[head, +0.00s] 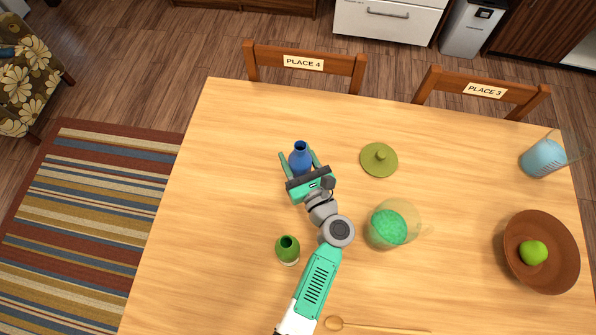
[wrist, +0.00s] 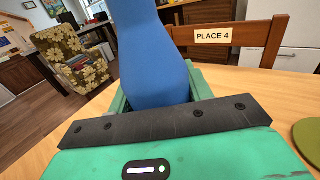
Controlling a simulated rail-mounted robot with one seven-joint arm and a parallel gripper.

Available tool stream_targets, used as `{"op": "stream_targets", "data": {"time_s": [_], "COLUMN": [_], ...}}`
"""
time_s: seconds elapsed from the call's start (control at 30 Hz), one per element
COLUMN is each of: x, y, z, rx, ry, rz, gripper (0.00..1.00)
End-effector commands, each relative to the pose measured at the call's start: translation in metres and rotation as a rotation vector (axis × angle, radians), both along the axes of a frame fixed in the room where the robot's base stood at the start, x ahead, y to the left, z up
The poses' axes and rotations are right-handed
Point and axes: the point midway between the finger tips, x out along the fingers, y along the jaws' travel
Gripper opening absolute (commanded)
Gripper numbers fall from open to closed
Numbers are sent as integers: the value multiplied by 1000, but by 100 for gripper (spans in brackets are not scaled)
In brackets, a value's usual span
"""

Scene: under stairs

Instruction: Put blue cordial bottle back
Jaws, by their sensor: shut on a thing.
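The blue cordial bottle (head: 301,148) is upright at the upper left of the table, near the PLACE 4 chair. My gripper (head: 299,157) is shut on it, with one finger on each side. In the wrist view the bottle (wrist: 152,62) rises between the fingers, its base hidden behind the gripper's front and its top cut off by the frame. I cannot tell whether its base touches the table.
A green bottle (head: 288,248) stands left of my arm. A jug of green liquid (head: 390,227) and an olive lid (head: 379,160) are to the right. Farther right are a jug of blue liquid (head: 544,158) and a brown bowl (head: 516,271). A wooden spoon (head: 335,323) lies in front.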

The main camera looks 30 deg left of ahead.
Motion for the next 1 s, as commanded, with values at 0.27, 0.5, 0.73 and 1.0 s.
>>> {"op": "stream_targets", "data": {"time_s": [0.27,0.5,0.73,1.0], "x": [0,1,0,0], "y": [0,0,0,0], "z": [-17,-48,-49,-50], "rx": [1,1,1,0], "ry": [-1,-2,-2,-1], "rz": [-1,-1,-1,-1], "gripper": [0,0,0,72]}}
